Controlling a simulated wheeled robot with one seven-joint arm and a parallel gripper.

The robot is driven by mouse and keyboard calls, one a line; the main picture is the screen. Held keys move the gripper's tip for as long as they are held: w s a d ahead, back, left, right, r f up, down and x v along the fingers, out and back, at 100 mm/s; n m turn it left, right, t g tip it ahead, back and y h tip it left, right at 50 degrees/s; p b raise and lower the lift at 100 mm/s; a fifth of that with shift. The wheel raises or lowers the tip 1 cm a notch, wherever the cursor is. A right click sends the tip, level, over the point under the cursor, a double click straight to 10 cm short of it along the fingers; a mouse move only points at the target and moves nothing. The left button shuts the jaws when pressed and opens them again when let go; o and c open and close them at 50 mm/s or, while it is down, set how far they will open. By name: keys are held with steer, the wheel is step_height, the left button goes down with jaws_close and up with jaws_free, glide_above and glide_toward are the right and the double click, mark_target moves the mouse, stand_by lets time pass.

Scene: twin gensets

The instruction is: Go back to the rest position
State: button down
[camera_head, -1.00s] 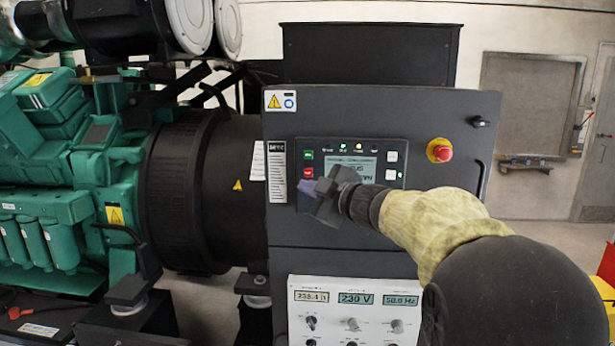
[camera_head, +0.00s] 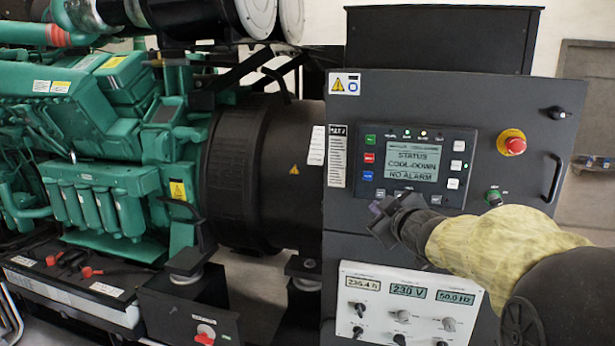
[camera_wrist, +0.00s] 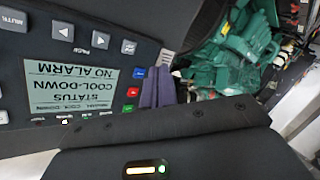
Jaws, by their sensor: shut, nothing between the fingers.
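My gripper (camera_head: 382,212) is shut and empty. In the head view it is in front of the dark control cabinet, just below the controller panel (camera_head: 412,165). The panel's screen (camera_head: 412,162) reads STATUS, COOL-DOWN, NO ALARM. In the wrist view the purple-grey fingertips of my gripper (camera_wrist: 158,90) show beside the panel's coloured buttons, and the screen (camera_wrist: 73,85) appears upside down. I see a gap between the fingers and the panel in the head view, but its depth is hard to judge.
A white meter panel (camera_head: 405,305) is below my gripper. The green engine (camera_head: 110,150) fills the left. Floor shows at the far right.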

steer(key=s+f+m+g+h+b, duration=0.1)
steer(key=s+f+m+g+h, duration=0.15)
steer(key=s+f, duration=0.45)
steer(key=s+f+m+g+h, duration=0.1)
steer(key=s+f+m+g, duration=0.25)
steer(key=f, duration=0.85)
steer(key=s+a+f+m+g+b, duration=0.1)
steer(key=s+a+f+m+g, duration=0.1)
steer(key=s+f+g, duration=0.4)
steer(key=s+f+m, duration=0.1)
steer(key=s+f, duration=0.4)
steer(key=s, duration=0.4)
steer(key=shift+s+a+g, duration=0.3)
steer(key=shift+a+g, duration=0.05)
steer(key=shift+g, duration=0.05)
steer(key=shift+f, duration=0.1)
stand_by(4.1)
